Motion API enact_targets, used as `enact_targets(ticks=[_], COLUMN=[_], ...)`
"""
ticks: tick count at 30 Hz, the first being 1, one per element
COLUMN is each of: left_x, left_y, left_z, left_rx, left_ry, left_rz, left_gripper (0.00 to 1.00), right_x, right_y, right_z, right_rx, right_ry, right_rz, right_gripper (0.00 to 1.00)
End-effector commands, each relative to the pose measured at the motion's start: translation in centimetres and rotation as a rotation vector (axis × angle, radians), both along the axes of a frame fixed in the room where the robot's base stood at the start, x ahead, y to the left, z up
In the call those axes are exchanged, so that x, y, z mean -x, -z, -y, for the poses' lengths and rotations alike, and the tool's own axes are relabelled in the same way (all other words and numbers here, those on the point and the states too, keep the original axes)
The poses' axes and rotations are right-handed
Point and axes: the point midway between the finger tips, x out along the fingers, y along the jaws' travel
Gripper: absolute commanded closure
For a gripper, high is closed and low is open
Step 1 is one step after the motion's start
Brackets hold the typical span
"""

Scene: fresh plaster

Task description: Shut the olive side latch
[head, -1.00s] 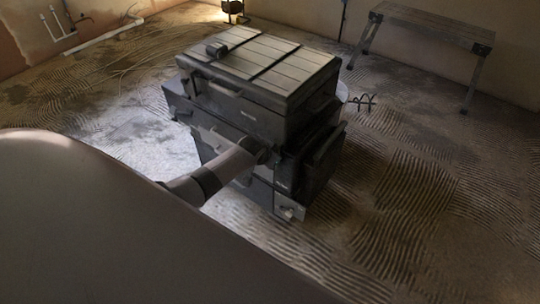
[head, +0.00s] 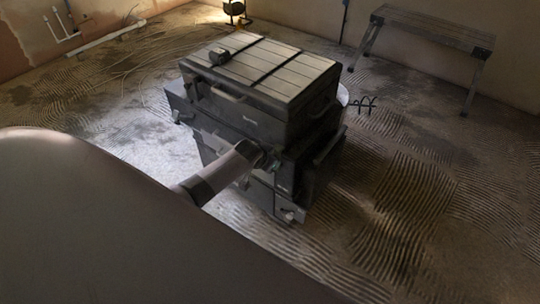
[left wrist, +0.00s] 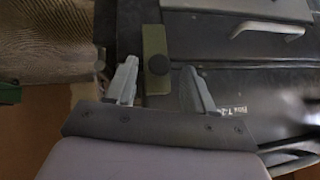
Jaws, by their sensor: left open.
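The olive side latch (left wrist: 155,58) is a flat olive strip with a round dark knob, on the dark side of the stacked tool boxes. In the left wrist view it stands upright in the picture, just beyond my fingertips and between their lines. My left gripper (left wrist: 158,84) is open, one finger on each side of the latch's lower end. I cannot tell whether a finger touches it. In the head view my left gripper (head: 262,158) is at the near side of the stack (head: 262,122), mostly hidden by my arm. A small greenish spot shows beside it. My right gripper is not in view.
A small dark object (head: 219,56) lies on the slatted top of the stack. A step bench (head: 432,28) stands at the back right, and a lamp (head: 234,9) at the back. White pipe (head: 105,40) lies by the left wall. Ridged floor is open to the right.

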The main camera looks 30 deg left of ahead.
Motion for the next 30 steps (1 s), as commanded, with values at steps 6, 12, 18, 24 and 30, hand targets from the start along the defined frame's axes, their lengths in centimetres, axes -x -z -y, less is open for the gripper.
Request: enact_targets(ticks=[6, 12, 18, 24, 30], left_x=[1.6, 2.4, 2.5, 2.5, 2.5], left_y=[-2.2, -3.0, -3.0, -3.0, -3.0], left_z=[0.1, 0.2, 0.2, 0.2, 0.3], left_rx=[-0.001, -0.001, -0.002, -0.002, -0.002], left_ry=[-0.002, -0.002, -0.003, -0.002, -0.001], left_rz=[0.000, 0.001, 0.001, 0.001, 0.000], left_gripper=[0.47, 0.47, 0.47, 0.47, 0.47], right_x=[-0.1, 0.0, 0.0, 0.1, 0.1], right_y=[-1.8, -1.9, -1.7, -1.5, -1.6], right_z=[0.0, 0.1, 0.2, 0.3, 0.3], right_rx=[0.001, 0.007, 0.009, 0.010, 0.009], right_ry=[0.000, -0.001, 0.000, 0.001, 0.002], right_rz=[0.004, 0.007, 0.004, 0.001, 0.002], right_gripper=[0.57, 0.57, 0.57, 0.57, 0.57])
